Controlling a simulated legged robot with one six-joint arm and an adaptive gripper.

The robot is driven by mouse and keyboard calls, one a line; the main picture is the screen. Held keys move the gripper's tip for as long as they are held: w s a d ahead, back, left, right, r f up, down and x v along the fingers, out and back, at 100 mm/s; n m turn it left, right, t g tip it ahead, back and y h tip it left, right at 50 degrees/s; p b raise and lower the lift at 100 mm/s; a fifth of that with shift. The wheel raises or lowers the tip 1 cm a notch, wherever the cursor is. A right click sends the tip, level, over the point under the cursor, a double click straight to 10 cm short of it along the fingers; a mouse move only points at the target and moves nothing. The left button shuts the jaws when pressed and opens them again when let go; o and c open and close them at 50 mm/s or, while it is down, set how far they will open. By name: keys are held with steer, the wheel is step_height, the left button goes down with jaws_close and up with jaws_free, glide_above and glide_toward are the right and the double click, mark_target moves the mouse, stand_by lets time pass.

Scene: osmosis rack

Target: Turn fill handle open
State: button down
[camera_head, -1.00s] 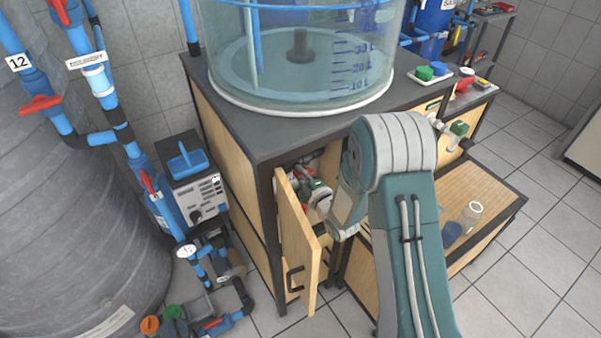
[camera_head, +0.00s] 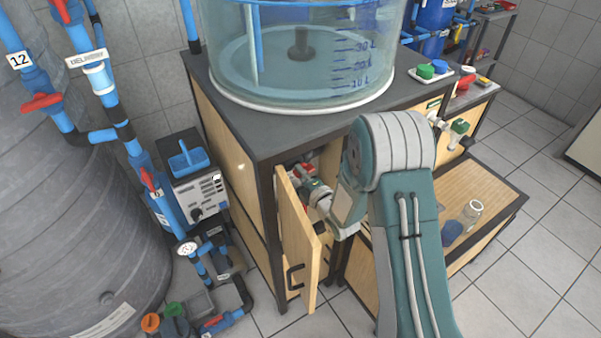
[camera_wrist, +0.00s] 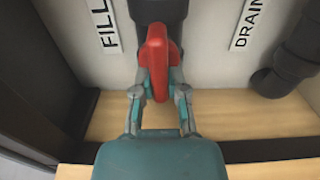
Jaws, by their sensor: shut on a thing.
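The fill handle (camera_wrist: 156,58) is a red valve lever in the wrist view, on a dark pipe (camera_wrist: 158,10) next to a FILL label (camera_wrist: 104,22). The lever stands roughly in line with the pipe. My gripper (camera_wrist: 157,84) has a finger on each side of its lower part and is shut on it. In the head view my gripper (camera_head: 318,196) reaches into the cabinet behind the open wooden door (camera_head: 299,240). The handle cannot be made out clearly there.
A DRAIN label (camera_wrist: 248,24) and another dark pipe (camera_wrist: 296,58) are to the right of the handle. A clear tank (camera_head: 300,60) stands on the cabinet top. The open door is close to the left of my arm.

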steer(key=shift+s+a+f, duration=0.15)
steer(key=shift+s+f, duration=0.05)
steer(key=shift+f, duration=0.15)
steer(key=c, duration=0.7)
jaws_free()
steer(key=shift+o, duration=0.2)
steer(key=shift+r, duration=0.1)
steer(key=shift+w, duration=0.1)
steer(key=v, duration=1.2)
steer(key=shift+a, duration=0.1)
